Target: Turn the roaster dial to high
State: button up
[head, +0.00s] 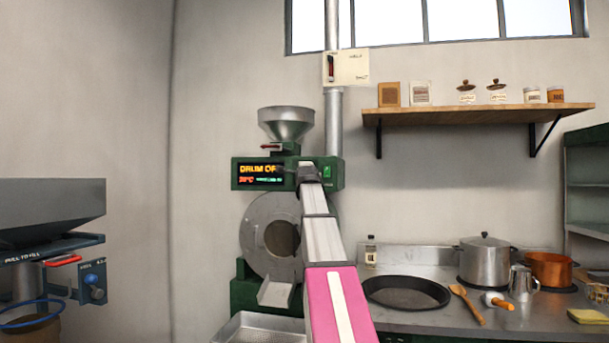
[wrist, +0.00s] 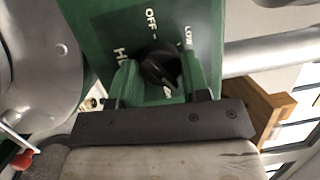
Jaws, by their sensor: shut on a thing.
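The green roaster (head: 243,173) stands against the wall with a lit display that reads "DRUM OF", its end covered by my arm. In the wrist view its green panel (wrist: 105,18) carries the labels "OFF", "LOW" and a partly covered "HI". The black round dial (wrist: 158,62) sits among these labels. My gripper (wrist: 160,76) has one finger on each side of the dial and is shut on it. I cannot tell for sure which label the dial points to. In the head view my gripper (head: 309,174) is at the panel's right part and hides the dial.
A metal hopper (head: 285,123) tops the roaster, and a green switch (head: 327,172) is just right of my gripper. A steel tray (head: 262,329) is below. A counter with a pan (head: 405,293) and pots lies to the right. A shelf (head: 478,111) hangs above.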

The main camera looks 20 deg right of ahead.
jog(key=m+h, duration=0.1)
jog(key=m, duration=0.2)
jog(key=m+t, duration=0.1)
jog(key=m, duration=0.2)
jog(key=shift+a+f+h, duration=0.1)
jog(key=shift+f+h, duration=0.05)
jog(key=shift+h, duration=0.25)
jog(key=shift+m, duration=0.6)
jog(key=o, duration=0.9)
jog(key=v, duration=1)
jog(key=shift+s+a+f, duration=0.1)
jog(key=shift+s+a, duration=0.1)
jog(key=shift+s, duration=0.1)
